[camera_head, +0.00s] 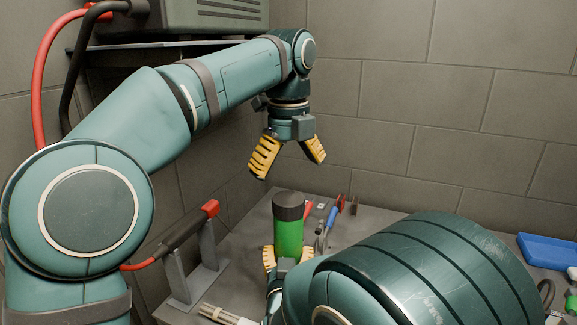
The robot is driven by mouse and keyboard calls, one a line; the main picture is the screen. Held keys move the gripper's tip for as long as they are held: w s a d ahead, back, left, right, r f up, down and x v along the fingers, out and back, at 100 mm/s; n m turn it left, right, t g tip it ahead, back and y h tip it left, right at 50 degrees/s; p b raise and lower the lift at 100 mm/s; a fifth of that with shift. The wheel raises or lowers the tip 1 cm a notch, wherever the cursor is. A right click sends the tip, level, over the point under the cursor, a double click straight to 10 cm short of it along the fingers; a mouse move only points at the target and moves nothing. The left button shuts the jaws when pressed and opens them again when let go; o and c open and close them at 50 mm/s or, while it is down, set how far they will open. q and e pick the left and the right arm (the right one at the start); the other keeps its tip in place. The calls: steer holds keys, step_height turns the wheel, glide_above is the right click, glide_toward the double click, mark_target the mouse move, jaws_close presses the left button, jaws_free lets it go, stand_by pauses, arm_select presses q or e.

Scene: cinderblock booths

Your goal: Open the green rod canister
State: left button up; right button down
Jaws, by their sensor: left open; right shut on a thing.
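The green rod canister (289,238) stands upright on the grey table, with a dark cap (289,205) on its top. My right gripper (287,262) is shut around the lower part of the canister; its yellow finger pads show beside the green body, and my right arm hides much of it. My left gripper (288,166) is open and empty, pointing down above the cap, with a clear gap between its yellow fingertips and the cap.
A torch-like tool with a red tip (190,230) rests on a metal stand at the left. Several hand tools (330,218) lie behind the canister. A blue tray (548,251) is at the far right. Light rods (218,314) lie at the front. Block walls close off the back.

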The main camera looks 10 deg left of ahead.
mark_target(289, 198)
arm_select(q)
steer(key=m, duration=0.5)
steer(key=shift+f+m, duration=0.15)
steer(key=shift+m, duration=0.35)
steer(key=shift+f, duration=3.9)
steer(key=shift+c, duration=0.2)
steer(key=c, duration=1.3)
